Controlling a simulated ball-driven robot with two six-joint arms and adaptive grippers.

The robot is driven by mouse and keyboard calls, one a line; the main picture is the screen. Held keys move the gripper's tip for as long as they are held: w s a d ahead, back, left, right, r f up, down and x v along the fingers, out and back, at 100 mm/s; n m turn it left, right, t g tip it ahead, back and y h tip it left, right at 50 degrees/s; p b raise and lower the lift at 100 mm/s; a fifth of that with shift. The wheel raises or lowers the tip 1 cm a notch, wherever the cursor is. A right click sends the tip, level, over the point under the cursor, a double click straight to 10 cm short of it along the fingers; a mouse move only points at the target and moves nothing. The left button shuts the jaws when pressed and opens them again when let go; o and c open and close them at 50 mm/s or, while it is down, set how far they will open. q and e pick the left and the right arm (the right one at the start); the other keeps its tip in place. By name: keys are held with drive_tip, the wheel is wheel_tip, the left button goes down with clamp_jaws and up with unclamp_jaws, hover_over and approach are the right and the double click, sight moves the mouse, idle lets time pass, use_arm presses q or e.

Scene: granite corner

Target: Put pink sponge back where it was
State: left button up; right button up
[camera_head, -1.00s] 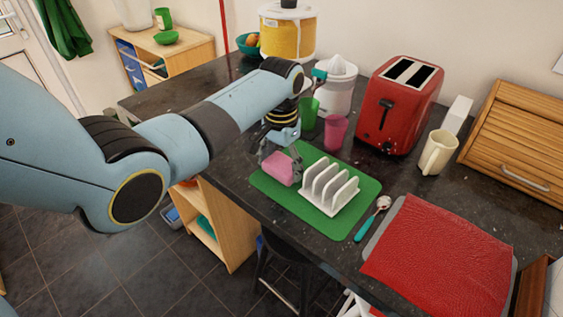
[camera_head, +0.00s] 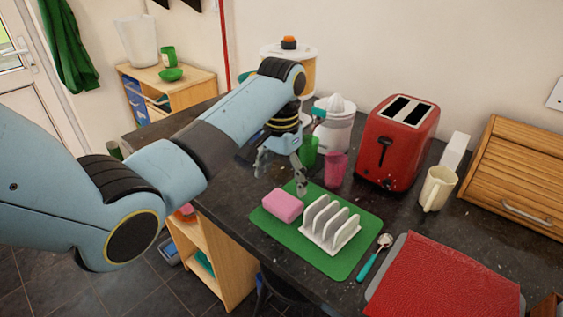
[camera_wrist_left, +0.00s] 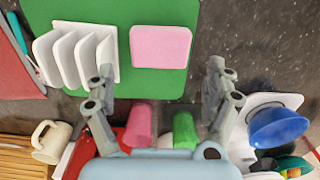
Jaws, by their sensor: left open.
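The pink sponge (camera_head: 283,205) lies flat on the left part of the green mat (camera_head: 313,254), just left of the white toast rack (camera_head: 329,224). It also shows in the left wrist view (camera_wrist_left: 160,47), flat on the mat with a small gap to the rack. My left gripper (camera_head: 281,178) is open and empty, raised above and behind the sponge, not touching it. In the left wrist view its two fingers (camera_wrist_left: 161,85) are spread wide apart. My right gripper is not in view.
Behind the mat stand a green cup (camera_head: 308,152), a pink cup (camera_head: 336,169), a white juicer (camera_head: 334,125) and a red toaster (camera_head: 398,140). A cream mug (camera_head: 438,188) stands to the right. A teal-handled spoon (camera_head: 374,257) and a red cloth (camera_head: 445,285) lie right of the mat.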

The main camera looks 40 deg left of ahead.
sight(281, 202)
use_arm(q)
drive_tip(key=shift+r, duration=2.35)
drive_tip(key=shift+s+f, duration=0.1)
